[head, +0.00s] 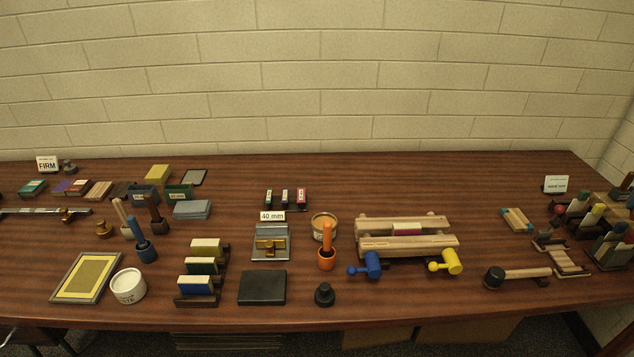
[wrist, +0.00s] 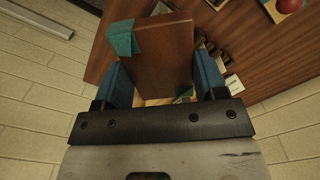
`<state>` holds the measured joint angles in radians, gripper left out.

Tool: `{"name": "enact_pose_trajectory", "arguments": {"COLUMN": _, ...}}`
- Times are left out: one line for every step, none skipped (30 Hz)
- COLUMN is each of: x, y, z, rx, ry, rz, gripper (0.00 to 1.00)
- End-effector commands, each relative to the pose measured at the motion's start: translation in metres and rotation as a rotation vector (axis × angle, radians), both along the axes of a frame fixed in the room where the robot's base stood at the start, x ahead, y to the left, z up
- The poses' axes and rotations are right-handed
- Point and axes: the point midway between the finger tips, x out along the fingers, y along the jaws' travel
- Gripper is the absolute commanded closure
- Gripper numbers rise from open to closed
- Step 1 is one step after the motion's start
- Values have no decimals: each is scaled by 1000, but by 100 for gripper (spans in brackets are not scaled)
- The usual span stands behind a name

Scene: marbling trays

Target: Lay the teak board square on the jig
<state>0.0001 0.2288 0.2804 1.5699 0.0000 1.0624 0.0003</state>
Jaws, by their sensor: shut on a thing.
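In the wrist view my gripper (wrist: 164,82) is shut on a flat reddish-brown board (wrist: 160,48), which I take as the teak board. A teal patch (wrist: 123,38) covers one corner of it. The blue fingers lie along its two sides, and it looks slightly turned between them. Its far face and lower end are hidden. The brown tabletop shows behind it. My gripper and the held board do not show in the head view. I cannot tell for sure which piece on the table is the jig.
A wooden clamp frame (head: 407,246) with blue and yellow knobs stands right of centre. A grey plate with a brass block (head: 270,246) is behind a black slab (head: 262,288). A mallet (head: 518,276) and racks crowd the right. The front between clamp and mallet has free room.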

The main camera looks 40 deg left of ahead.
Motion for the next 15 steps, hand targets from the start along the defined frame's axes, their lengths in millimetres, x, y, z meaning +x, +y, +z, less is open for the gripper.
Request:
{"name": "enact_pose_trajectory", "arguments": {"x": 0, "y": 0, "z": 0, "rx": 0, "ry": 0, "rz": 0, "gripper": 59}}
{"name": "enact_pose_trajectory", "arguments": {"x": 0, "y": 1, "z": 0, "rx": 0, "ry": 0, "rz": 1, "gripper": 59}}
{"name": "enact_pose_trajectory", "arguments": {"x": 0, "y": 2, "z": 0, "rx": 0, "ry": 0, "rz": 2, "gripper": 59}}
{"name": "enact_pose_trajectory", "arguments": {"x": 0, "y": 3, "z": 0, "rx": 0, "ry": 0, "rz": 3, "gripper": 59}}
{"name": "enact_pose_trajectory", "arguments": {"x": 0, "y": 5, "z": 0, "rx": 0, "ry": 0, "rz": 4, "gripper": 59}}
{"name": "enact_pose_trajectory", "arguments": {"x": 0, "y": 8, "z": -1, "rx": 0, "ry": 0, "rz": 7, "gripper": 59}}
{"name": "enact_pose_trajectory", "arguments": {"x": 1, "y": 11, "z": -1, "rx": 0, "ry": 0, "rz": 9, "gripper": 59}}
{"name": "enact_pose_trajectory", "arguments": {"x": 1, "y": 14, "z": -1, "rx": 0, "ry": 0, "rz": 12, "gripper": 59}}
{"name": "enact_pose_trajectory", "arguments": {"x": 1, "y": 19, "z": -2, "rx": 0, "ry": 0, "rz": 15, "gripper": 59}}
{"name": "enact_pose_trajectory", "arguments": {"x": 1, "y": 24, "z": -2, "rx": 0, "ry": 0, "rz": 18, "gripper": 59}}
{"name": "enact_pose_trajectory", "arguments": {"x": 1, "y": 28, "z": -2, "rx": 0, "ry": 0, "rz": 22, "gripper": 59}}
{"name": "enact_pose_trajectory", "arguments": {"x": 1, "y": 36, "z": -3, "rx": 0, "ry": 0, "rz": 29, "gripper": 59}}
{"name": "enact_pose_trajectory", "arguments": {"x": 1, "y": 43, "z": -4, "rx": 0, "ry": 0, "rz": 34, "gripper": 59}}
{"name": "enact_pose_trajectory", "arguments": {"x": 1, "y": 49, "z": -4, "rx": 0, "ry": 0, "rz": 39, "gripper": 59}}
{"name": "enact_pose_trajectory", "arguments": {"x": 1, "y": 58, "z": -5, "rx": 0, "ry": 0, "rz": 46, "gripper": 59}}
